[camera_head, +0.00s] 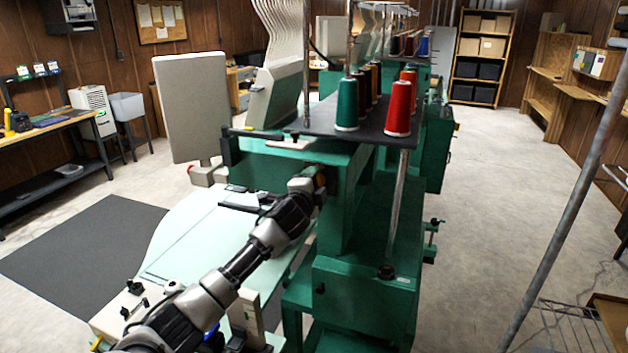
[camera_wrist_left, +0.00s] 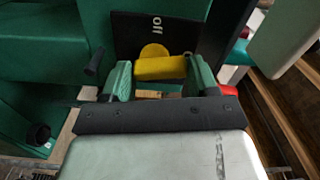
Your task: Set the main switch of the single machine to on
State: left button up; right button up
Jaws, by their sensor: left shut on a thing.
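The main switch (camera_wrist_left: 160,68) is a yellow rotary handle on a black plate (camera_wrist_left: 127,35) marked with a word that looks like "off". Its handle lies roughly crosswise in the left wrist view. My left gripper (camera_wrist_left: 160,78) is shut on this handle, with one green-padded finger at each end of it. In the head view my left gripper (camera_head: 312,182) reaches the side of the green embroidery machine (camera_head: 345,255), below its thread shelf. There the switch is mostly hidden by the gripper. My right gripper is not in view.
Red and green thread cones (camera_head: 398,108) stand on the dark shelf (camera_head: 330,122) above my gripper. A grey panel (camera_head: 190,105) stands at the left of the machine. A pale table (camera_head: 190,235) lies under my arm. The floor at the right is mostly clear.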

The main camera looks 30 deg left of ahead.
pick_arm(q)
jog(key=shift+d+m+p, duration=0.1)
jog(key=shift+m+p, duration=0.3)
jog(key=shift+m, duration=0.7)
jog(key=o, duration=0.9)
jog(key=shift+b+v, duration=1.55)
jog(key=shift+v, duration=3.85)
